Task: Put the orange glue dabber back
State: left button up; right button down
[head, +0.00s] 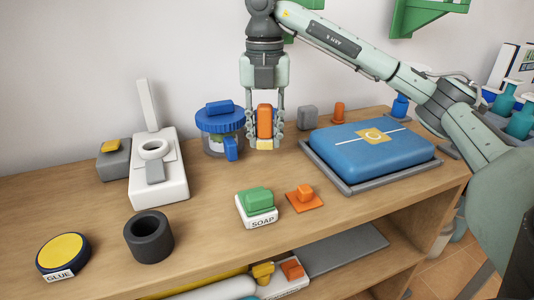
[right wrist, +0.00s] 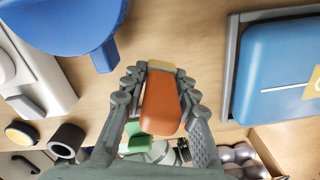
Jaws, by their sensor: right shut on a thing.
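The orange glue dabber (head: 264,121) is upright between the fingers of my right gripper (head: 264,128), its pale yellow tip pointing down. It seems held above the table, just right of the blue-lidded jar. In the right wrist view the dabber (right wrist: 161,104) sits between both fingers of the gripper (right wrist: 158,92). A round yellow glue pad (head: 63,252), labelled GLUE, lies at the table's front left. A dark grey hollow cup (head: 149,248) stands right of it, its inside dark. My left gripper is not in view.
The blue-lidded jar (head: 221,122) and a white stand (head: 165,185) are at the left. A green block on a SOAP-labelled base (head: 262,217) and an orange piece (head: 304,196) lie in front. A blue parcel (head: 350,148) lies on a grey tray at right. Bare table separates them.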

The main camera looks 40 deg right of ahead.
aim_at(267, 164)
jog(key=shift+d+f, duration=0.35)
jog(key=shift+f, duration=0.05)
notch_tip(267, 164, down, 4)
jog(key=shift+r, duration=0.15)
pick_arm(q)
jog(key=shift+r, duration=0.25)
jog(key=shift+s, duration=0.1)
pick_arm(e)
jog(key=c, duration=1.2)
grip_release()
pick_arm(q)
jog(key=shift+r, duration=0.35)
